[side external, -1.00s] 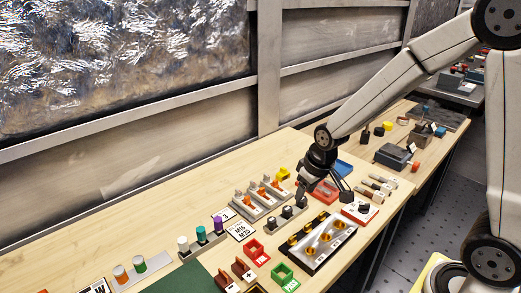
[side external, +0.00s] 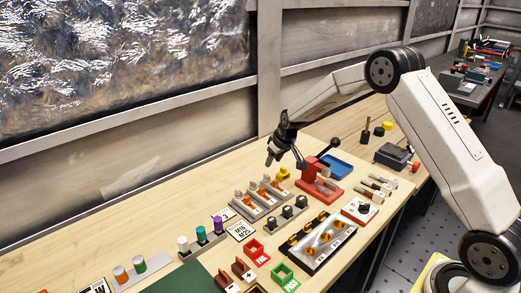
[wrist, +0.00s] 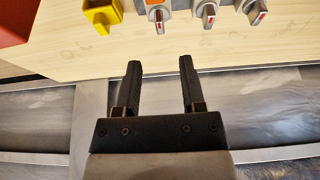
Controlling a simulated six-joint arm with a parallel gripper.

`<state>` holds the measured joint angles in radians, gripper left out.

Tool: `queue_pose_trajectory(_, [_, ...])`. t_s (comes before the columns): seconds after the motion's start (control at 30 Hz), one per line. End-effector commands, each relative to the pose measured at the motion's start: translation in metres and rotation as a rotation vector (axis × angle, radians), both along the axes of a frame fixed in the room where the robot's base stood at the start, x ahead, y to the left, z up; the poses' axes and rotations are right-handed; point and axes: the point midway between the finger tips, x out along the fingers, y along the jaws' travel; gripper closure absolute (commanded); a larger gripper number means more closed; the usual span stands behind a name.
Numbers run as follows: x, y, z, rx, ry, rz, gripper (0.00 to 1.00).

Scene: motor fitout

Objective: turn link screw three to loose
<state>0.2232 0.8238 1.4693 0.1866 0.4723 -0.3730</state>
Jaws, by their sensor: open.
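Three grey units with upright grey knobs and orange-red marks stand in a row on a grey base (side external: 267,205). They also show along the top of the wrist view, where the nearest to the yellow block is a knob (wrist: 158,16), followed by a second (wrist: 208,14) and a third (wrist: 258,14). Three dark round knobs (side external: 288,211) sit on a separate strip in front. I cannot tell for sure which of these are the link screws. My gripper (wrist: 160,64) is open and empty. In the side view it (side external: 270,160) hangs above the bench, behind the row.
A yellow block (side external: 283,174) stands at the row's far end. A red lever stand (side external: 318,185) and a blue tray (side external: 338,167) are to the right. A terminal block with brass posts (side external: 325,243) lies in front. The wall is behind; bare wood lies at left.

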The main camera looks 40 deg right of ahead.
Motion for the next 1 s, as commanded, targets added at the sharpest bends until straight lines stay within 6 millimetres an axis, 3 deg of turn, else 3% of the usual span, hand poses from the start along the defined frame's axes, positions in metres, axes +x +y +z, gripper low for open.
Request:
queue_pose_trajectory(0.47, [0.005, 0.0, -0.011, 0.0, 0.0, 0.0, 0.49])
queue_pose_trajectory(1.0, [0.025, 0.0, -0.06, 0.0, -0.001, 0.0, 0.49])
